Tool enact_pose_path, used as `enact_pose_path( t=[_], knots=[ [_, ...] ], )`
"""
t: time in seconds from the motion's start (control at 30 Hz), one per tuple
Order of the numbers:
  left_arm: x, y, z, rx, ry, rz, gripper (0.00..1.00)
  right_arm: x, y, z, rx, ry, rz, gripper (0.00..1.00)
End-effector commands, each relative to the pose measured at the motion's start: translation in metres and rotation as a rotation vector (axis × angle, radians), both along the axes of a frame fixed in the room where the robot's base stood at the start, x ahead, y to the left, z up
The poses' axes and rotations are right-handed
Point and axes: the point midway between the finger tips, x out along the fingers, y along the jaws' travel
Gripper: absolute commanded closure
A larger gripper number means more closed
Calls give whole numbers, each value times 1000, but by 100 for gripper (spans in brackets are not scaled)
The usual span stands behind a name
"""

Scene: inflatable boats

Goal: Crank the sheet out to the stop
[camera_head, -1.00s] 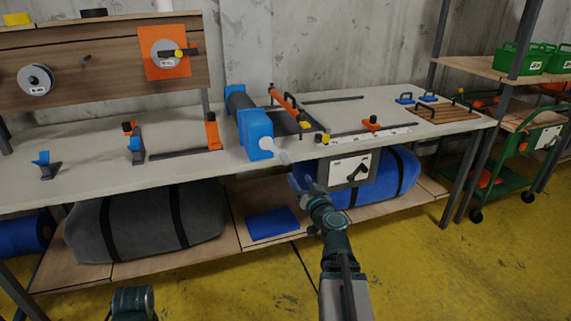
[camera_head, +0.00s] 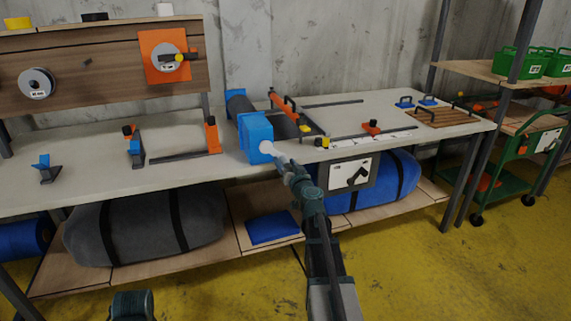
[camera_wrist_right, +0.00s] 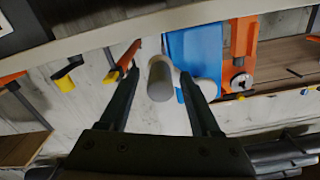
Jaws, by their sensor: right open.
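A blue box (camera_head: 255,133) on the bench carries a dark roll (camera_head: 238,103) behind it. Its white crank (camera_head: 266,147) faces me. A short dark sheet (camera_head: 284,124) lies between the roll and an orange bar (camera_head: 290,105) with black handles. My right gripper (camera_head: 283,163) is at the crank. In the right wrist view my right gripper (camera_wrist_right: 158,74) is open, its fingers either side of the crank's grey handle (camera_wrist_right: 160,84). The handle's contact with the fingers cannot be told. My left gripper does not show.
Two dark rails (camera_head: 373,134) run along the bench, with an orange block (camera_head: 371,127) at the near one. A white panel with a black knob (camera_head: 351,173) hangs below the bench edge. Orange clamps stand left of the box. A grey bag (camera_head: 150,222) lies underneath.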

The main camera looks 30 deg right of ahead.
Motion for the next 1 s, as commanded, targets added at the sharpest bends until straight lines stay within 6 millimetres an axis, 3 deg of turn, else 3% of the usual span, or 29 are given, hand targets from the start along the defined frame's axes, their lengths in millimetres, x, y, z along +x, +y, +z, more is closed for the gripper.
enact_pose_path(
  t=[0.27,0.6,1.0],
  knots=[
    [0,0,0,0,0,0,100,2,0,0,0,0,0,38],
    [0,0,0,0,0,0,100,1,0,0,0,0,0,99],
    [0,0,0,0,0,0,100,1,0,0,0,0,0,100]
  ],
)
